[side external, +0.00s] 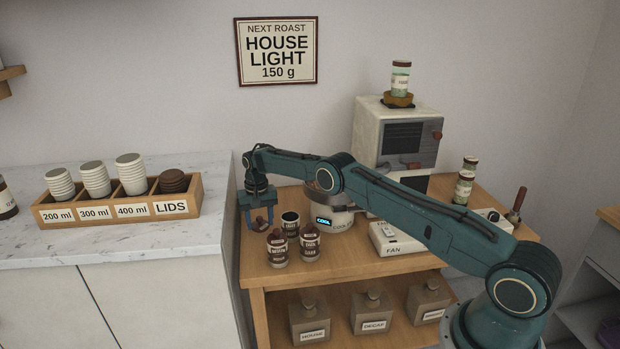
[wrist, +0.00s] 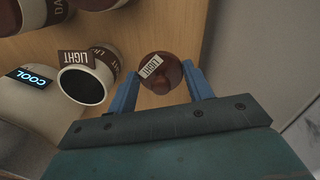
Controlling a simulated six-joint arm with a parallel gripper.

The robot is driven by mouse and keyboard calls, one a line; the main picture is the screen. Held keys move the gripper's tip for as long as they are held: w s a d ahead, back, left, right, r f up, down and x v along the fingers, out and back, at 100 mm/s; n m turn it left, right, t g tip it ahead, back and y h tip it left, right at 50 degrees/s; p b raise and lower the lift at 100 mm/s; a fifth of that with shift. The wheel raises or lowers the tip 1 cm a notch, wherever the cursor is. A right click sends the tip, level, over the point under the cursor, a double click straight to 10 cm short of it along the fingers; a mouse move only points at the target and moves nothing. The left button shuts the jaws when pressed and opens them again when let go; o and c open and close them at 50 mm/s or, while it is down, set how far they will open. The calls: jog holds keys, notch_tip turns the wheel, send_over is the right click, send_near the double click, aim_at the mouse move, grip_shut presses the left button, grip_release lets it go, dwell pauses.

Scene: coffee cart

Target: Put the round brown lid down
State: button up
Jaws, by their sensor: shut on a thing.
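My gripper (side external: 258,228) is shut on the round brown lid (side external: 260,223) at the left end of the wooden cart. In the wrist view the lid (wrist: 158,86) sits between the two blue fingers and carries a LIGHT label. An open canister (side external: 290,227) with a dark inside stands just right of the gripper. In the wrist view this canister (wrist: 98,66) also has LIGHT tags, and the lid is beside its mouth, not on it. I cannot tell whether the lid touches the cart top.
Two lidded jars (side external: 279,252) (side external: 310,248) stand in front of the open canister. A white cooler with a COOL display (side external: 324,222) is to its right, near the FAN unit (side external: 398,240). The marble counter with the cup-and-lid box (side external: 120,213) is left of the cart.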

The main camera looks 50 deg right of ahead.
aim_at(261, 227)
jog(key=shift+f, duration=0.7)
jog(key=shift+f, duration=0.1)
jog(key=shift+f, duration=2)
jog(key=shift+f, duration=0.15)
jog(key=o, duration=1)
jog(key=shift+c, duration=0.2)
jog(key=shift+r, duration=6.15)
